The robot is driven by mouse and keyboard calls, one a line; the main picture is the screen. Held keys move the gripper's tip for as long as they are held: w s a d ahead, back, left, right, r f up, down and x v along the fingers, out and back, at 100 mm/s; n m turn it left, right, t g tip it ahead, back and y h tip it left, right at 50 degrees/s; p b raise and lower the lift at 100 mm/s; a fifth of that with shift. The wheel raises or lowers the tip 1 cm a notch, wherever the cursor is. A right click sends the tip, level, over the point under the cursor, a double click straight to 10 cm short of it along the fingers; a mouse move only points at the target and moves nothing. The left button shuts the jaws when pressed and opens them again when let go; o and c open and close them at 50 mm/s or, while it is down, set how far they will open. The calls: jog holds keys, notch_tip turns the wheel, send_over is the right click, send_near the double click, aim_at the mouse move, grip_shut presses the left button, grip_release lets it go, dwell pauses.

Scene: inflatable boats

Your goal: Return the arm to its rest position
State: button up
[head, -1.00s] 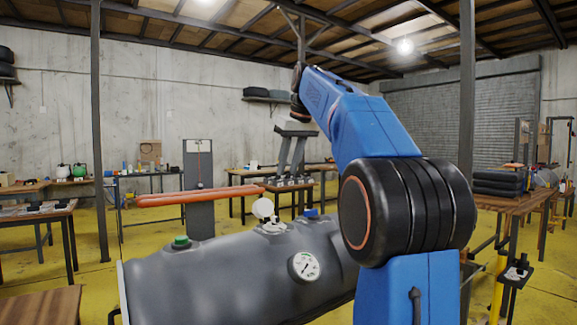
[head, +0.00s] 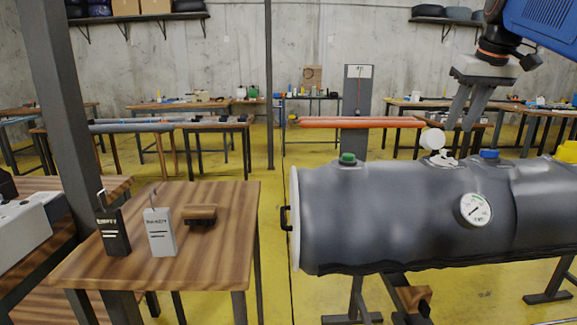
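My gripper (head: 464,122) hangs from the blue arm at the upper right in the head view, with its fingers pointing down. The two grey fingers stand apart with a visible gap and nothing between them. They appear above or behind the grey inflatable tube (head: 385,215); the exact depth is hard to tell. The tube carries a green cap (head: 347,158), a white open valve cap (head: 432,138), a blue cap (head: 489,154) and a round pressure gauge (head: 475,210). Most of my arm is outside the frame.
An orange bar (head: 360,122) lies beyond the tube. Yellow floor is open between.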

jog(key=s+a+f, duration=0.4)
jog(key=s+f, duration=0.5)
jog(key=f, duration=0.3)
jog(key=s+a+f, duration=0.4)
jog(key=s+f, duration=0.5)
jog(key=f, duration=0.3)
jog(key=s+a+f, duration=0.4)
jog(key=s+f, duration=0.5)
jog(key=f, duration=0.2)
jog(key=shift+a+f, duration=0.35)
jog(key=shift+f, duration=0.05)
jog(key=shift+s, duration=0.1)
